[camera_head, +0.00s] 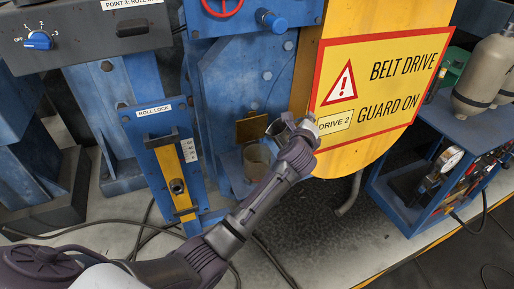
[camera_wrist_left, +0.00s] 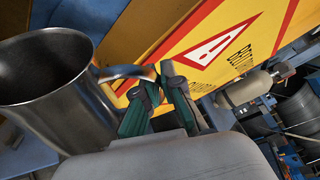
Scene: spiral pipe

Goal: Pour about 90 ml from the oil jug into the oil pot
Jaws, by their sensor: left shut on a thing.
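The oil jug (camera_wrist_left: 48,92) is a dark steel vessel with a wide open mouth, at the left of the left wrist view. Its mouth shows dark inside, and no oil level can be made out. My left gripper (camera_wrist_left: 152,98) is shut on the jug's handle (camera_wrist_left: 125,72) with its green fingers. In the head view my left gripper (camera_head: 287,127) is in front of the blue machine, beside the yellow guard. A small greyish cylindrical vessel (camera_head: 257,162) shows just below and left of it, under a brass plate (camera_head: 252,128). I cannot tell whether this is the oil pot or the jug.
The yellow belt drive guard (camera_head: 360,150) stands close to the gripper's right. The blue roll lock panel (camera_head: 163,160) is to the left. Cables (camera_head: 140,228) lie on the pale floor. A blue cart (camera_head: 405,205) with a gauge and bottles stands at the right.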

